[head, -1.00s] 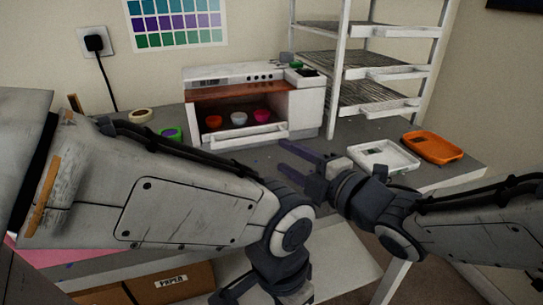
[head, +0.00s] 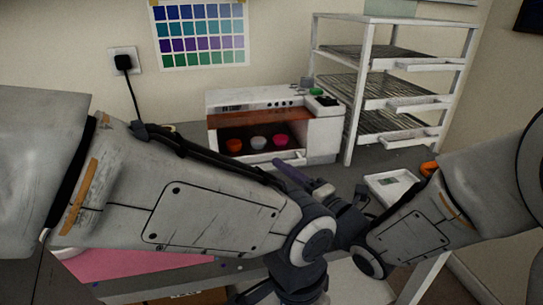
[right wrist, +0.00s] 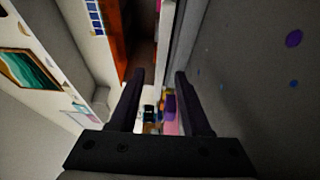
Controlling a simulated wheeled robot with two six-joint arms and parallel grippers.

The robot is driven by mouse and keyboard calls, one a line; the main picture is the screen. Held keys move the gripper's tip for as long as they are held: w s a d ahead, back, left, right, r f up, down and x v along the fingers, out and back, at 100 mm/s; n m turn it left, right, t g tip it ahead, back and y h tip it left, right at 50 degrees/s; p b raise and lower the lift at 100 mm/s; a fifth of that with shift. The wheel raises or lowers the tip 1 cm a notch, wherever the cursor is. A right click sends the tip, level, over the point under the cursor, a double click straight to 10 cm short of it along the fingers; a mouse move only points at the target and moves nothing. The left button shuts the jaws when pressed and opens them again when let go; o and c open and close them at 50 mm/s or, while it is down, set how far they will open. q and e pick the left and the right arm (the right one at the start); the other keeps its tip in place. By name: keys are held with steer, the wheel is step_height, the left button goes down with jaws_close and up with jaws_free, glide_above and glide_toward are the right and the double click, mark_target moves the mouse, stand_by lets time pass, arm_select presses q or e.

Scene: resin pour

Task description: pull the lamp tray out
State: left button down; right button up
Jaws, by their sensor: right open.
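The white front of the lamp tray (head: 293,158) shows at the opening's lower right; my left arm hides the rest. My right gripper (head: 292,172) is open and empty, just in front of the tray. In the right wrist view its fingers (right wrist: 160,75) are apart, with a pale bar (right wrist: 181,35) beyond their tips.
A white rack (head: 390,85) with several wire shelves stands right of the lamp. A pink mat (head: 125,264) lies at front left.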

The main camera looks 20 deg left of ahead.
mark_target(271, 168)
steer(key=x, duration=0.4)
steer(key=shift+w+a+f, duration=0.1)
steer(key=shift+w+a, duration=0.15)
steer(key=shift+a, duration=0.1)
jaws_close()
stand_by(1.2)
